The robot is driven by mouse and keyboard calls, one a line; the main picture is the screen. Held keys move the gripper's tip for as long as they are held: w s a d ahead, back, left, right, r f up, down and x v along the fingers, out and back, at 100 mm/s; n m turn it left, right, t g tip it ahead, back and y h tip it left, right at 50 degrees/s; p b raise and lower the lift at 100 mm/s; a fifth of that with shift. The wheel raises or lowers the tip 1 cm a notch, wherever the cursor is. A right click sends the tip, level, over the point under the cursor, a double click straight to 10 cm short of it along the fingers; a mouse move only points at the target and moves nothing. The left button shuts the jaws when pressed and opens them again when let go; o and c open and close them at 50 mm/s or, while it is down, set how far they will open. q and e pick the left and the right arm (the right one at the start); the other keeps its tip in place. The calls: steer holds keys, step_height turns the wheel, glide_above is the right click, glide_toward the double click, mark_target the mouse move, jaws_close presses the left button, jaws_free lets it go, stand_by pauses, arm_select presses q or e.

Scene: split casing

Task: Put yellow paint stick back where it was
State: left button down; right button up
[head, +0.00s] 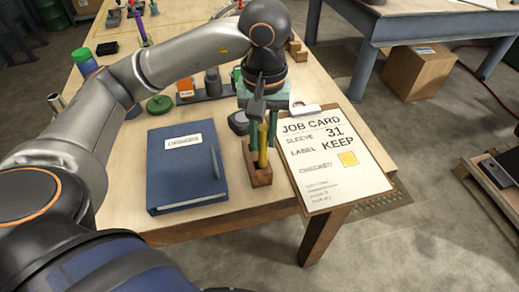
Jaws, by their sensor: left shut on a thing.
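The yellow paint stick (263,157) stands upright between the green fingers of my left gripper (262,146), near the table's front edge. The gripper is shut on it from above. The stick's lower end is at the small wooden holder (260,177) and seems to be inside its opening; I cannot tell how deep it sits. The stick's upper part is partly hidden by the gripper. My right gripper is not in view.
A blue binder (182,175) lies left of the holder. A job card clipboard (335,170) lies close on its right, over the table edge. Behind are a dark round object (239,122), a green disc (159,104) and an orange box (185,87).

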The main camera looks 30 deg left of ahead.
mark_target(259, 150)
arm_select(q)
steer(key=f, duration=0.1)
steer(key=f+b, duration=0.2)
steer(key=shift+s+a+f, duration=0.25)
steer(key=shift+a+f, duration=0.05)
steer(key=shift+f, duration=0.35)
steer(key=shift+r, duration=0.1)
steer(key=c, duration=0.8)
jaws_free()
steer(key=shift+w, duration=0.15)
steer(key=shift+o, duration=0.4)
steer(key=shift+r, duration=0.1)
steer(key=shift+r, duration=0.55)
step_height(259, 150, up, 11)
steer(key=shift+p, duration=1.2)
